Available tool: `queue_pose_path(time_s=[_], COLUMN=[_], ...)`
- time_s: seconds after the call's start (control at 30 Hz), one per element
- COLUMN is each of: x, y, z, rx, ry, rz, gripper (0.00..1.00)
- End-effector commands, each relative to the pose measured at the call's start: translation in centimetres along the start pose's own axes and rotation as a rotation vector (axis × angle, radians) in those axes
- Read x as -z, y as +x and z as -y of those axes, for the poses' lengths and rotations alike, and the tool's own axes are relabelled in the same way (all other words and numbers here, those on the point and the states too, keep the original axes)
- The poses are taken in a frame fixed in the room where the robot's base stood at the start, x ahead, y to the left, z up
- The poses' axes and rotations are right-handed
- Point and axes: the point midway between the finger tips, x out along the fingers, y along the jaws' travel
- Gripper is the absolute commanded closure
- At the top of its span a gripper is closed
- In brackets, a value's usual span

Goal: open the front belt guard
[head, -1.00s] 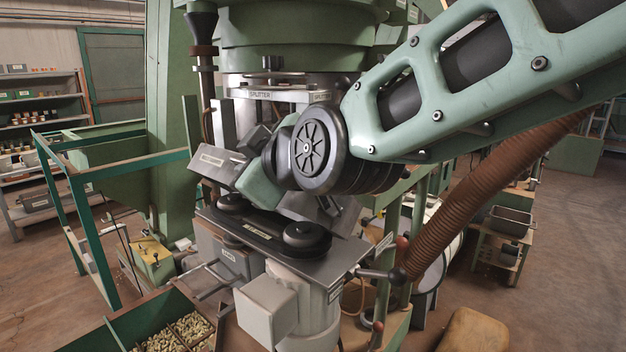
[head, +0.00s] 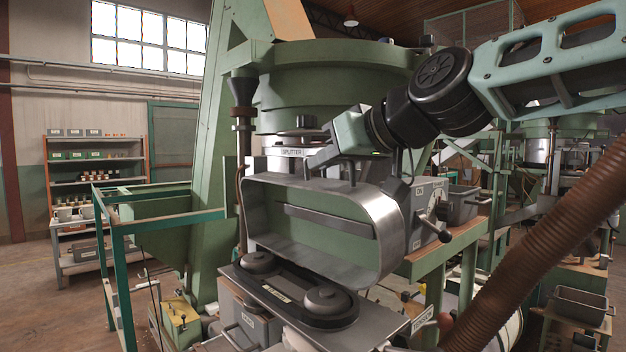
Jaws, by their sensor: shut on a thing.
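The front belt guard (head: 395,232) is a bare-metal, round-ended cover. It stands raised and tilted above the belt, its hollow side facing me, with a dark bar (head: 325,222) across the inside. Below it the black belt (head: 290,290) and its two round pulleys (head: 325,298) lie uncovered on a metal plate. The exact contact is partly hidden behind the guard's rim.
The green hopper bowl (head: 330,85) hangs above my gripper. A green frame (head: 160,225) stands at the left. A brown ribbed hose (head: 540,255) crosses the right side. A grey box with a lever (head: 430,208) sits just right of the guard.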

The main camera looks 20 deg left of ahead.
Motion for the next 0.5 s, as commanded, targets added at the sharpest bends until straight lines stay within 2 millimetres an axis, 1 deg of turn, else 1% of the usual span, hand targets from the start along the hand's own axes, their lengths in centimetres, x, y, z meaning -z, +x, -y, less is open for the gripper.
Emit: queue_pose_path(time_s=[0.03, 0.2, 0.33, 0.5], x=[0.0, 0.4, 0.5, 0.6], y=[0.0, -0.1, -0.2, -0.2], z=[-0.9, -2.2, -2.9, -3.3], rx=[0.009, 0.043, 0.060, 0.071], ry=[0.032, 0.109, 0.149, 0.172], rz=[-0.001, 0.000, 0.001, 0.002], gripper=[1.00, 1.00, 1.00, 1.00])
